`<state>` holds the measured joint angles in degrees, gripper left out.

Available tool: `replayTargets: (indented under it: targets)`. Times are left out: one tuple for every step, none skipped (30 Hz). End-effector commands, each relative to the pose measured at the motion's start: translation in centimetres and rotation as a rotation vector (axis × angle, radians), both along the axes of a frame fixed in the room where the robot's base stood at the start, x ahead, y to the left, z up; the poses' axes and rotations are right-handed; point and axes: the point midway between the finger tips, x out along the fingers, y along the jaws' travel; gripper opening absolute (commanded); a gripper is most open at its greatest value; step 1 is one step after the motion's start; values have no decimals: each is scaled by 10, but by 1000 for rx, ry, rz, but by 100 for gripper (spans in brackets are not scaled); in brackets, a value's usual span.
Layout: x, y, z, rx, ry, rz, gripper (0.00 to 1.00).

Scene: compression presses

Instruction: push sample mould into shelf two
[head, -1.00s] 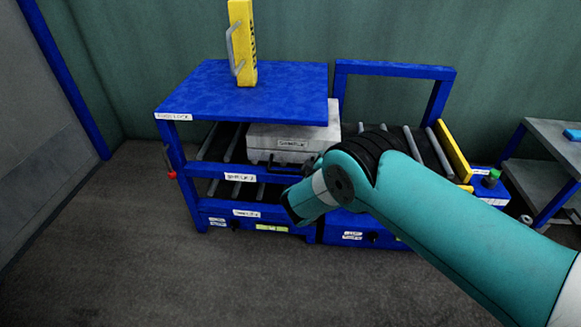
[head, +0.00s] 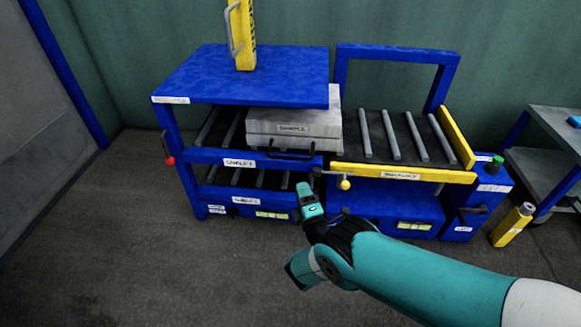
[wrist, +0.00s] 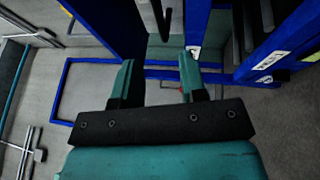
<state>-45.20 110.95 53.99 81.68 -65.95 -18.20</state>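The sample mould (head: 265,128) is a pale grey two-layer block with a label and a black front handle (head: 290,153). It lies on the upper roller level of the blue rack (head: 190,155), partly under the blue top. Its right end sticks out toward the roller conveyor (head: 405,135). A label (head: 239,163) marks the rack's rail below this level; its text is too small to read surely. My gripper (head: 306,187) is in front of and below the mould, apart from it. In the wrist view my gripper (wrist: 160,76) has its two fingers spread, with nothing held between them.
A yellow bar (head: 450,135) edges the conveyor's right end, and a yellow-knobbed lever (head: 345,184) projects at its front. A yellow piece with a handle (head: 242,35) stands on the rack top. A grey table (head: 545,155) is at right. The floor (head: 150,250) in front is clear.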

Motion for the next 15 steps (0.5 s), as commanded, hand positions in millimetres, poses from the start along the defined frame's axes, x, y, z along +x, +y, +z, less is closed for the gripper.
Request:
replayTargets:
  targets:
    - [4,2,-7,2,-2,-2,39]
    - [7,2,-6,3,-2,-1,39]
    - [9,3,-6,2,-2,-2,39]
    - [11,4,-5,3,-1,-1,39]
    - [12,4,-4,3,-1,0,39]
    - [14,4,-4,2,0,-1,39]
    - [16,5,-3,2,0,-1,39]
    - [18,6,-3,3,0,0,39]
    - [20,8,-3,4,-1,0,39]
    - [22,8,-3,4,-1,0,39]
    - [24,9,-2,4,-1,0,39]
    - [26,10,-2,4,-1,-1,39]
    - [27,11,-2,3,0,-1,39]
    - [29,11,-2,3,0,-1,39]
    - [31,12,-2,3,0,-2,39]
